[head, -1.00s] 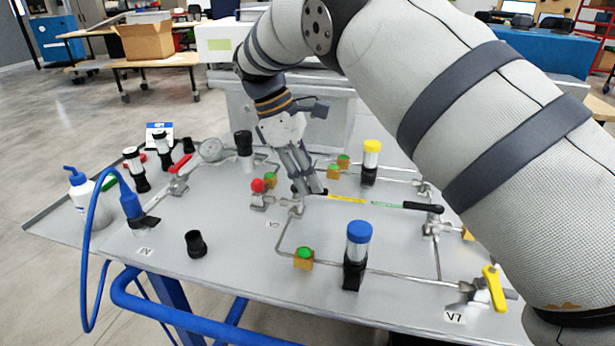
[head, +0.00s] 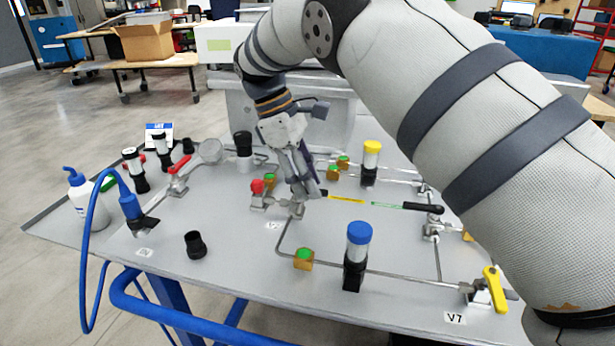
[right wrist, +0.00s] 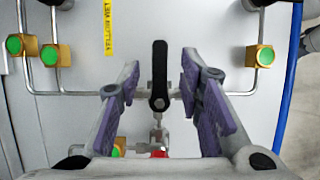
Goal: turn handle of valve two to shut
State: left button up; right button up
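Valve two (head: 290,209) sits on the grey panel beside the small V2 label (head: 273,226). Its black handle shows in the right wrist view (right wrist: 160,75), pointing up the picture from its pivot. In the head view, my fingers hide most of that handle. My right gripper (head: 305,192) points down at the valve. In the right wrist view, my right gripper (right wrist: 159,85) is open, with one purple-padded finger on each side of the handle and a visible gap on both sides. My left gripper is not in view.
A red knob (head: 257,186) stands just left of the valve. A blue-topped cylinder (head: 358,250), a yellow-topped cylinder (head: 371,160) and green-topped brass fittings (head: 303,259) stand around it along thin pipes. A yellow-handled valve (head: 494,289) is at the front right.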

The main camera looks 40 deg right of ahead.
jog(key=v, duration=0.7)
jog(key=shift+r, duration=0.25)
jog(key=shift+f, duration=0.1)
